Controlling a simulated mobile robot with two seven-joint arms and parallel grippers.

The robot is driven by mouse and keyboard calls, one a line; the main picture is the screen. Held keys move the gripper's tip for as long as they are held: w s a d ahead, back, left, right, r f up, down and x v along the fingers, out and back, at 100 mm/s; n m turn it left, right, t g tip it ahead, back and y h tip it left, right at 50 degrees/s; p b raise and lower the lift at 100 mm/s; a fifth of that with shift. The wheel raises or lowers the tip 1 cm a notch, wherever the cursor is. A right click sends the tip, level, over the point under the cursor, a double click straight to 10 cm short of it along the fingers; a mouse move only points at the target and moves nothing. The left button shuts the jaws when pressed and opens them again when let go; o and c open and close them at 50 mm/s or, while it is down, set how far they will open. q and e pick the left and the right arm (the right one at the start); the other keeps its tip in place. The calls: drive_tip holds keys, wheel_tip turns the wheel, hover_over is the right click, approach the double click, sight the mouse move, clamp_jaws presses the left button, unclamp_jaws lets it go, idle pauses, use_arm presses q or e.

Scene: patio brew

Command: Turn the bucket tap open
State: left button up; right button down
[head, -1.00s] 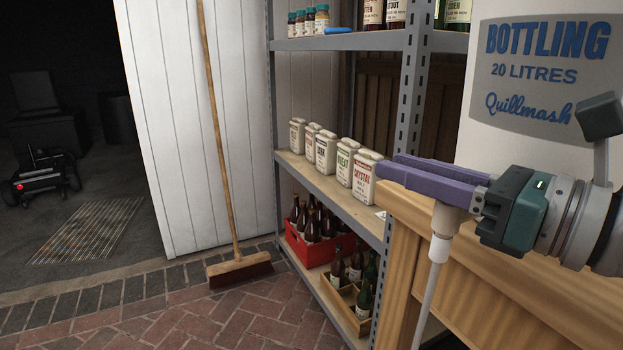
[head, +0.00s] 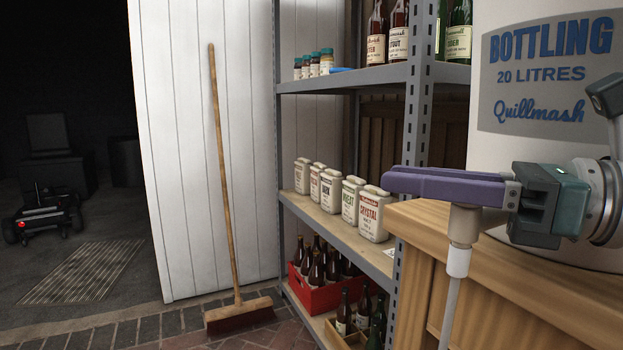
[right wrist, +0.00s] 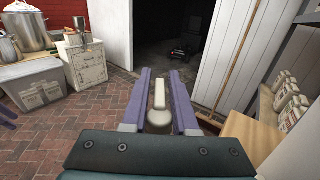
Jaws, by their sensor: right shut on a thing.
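The white bottling bucket (head: 500,148) stands on a wooden top at the right of the head view. The pale tap (head: 464,224) shows below my right gripper's fingers, with a thin tube hanging straight down from it. My right gripper (head: 390,180) has long purple fingers and is shut on the tap's lever. In the right wrist view the cream lever (right wrist: 158,95) lies between the two fingers, pointing along them. The fingers hide the lever in the head view. A purple piece at the left edge of the right wrist view looks like part of my left gripper (right wrist: 6,114); its jaws are cut off.
A metal shelf (head: 360,250) with tins and bottles stands left of the wooden top (head: 440,225). A broom (head: 222,170) leans on the white door. A pot (right wrist: 28,30) and a clear bin (right wrist: 45,90) stand at the wrist view's left. The brick floor between is open.

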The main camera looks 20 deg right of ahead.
drive_tip(key=c, duration=0.9)
unclamp_jaws()
wheel_tip(320, 180, up, 20)
drive_tip(key=p, duration=0.6)
drive_tip(key=shift+p, duration=0.4)
drive_tip(key=shift+o, duration=0.3)
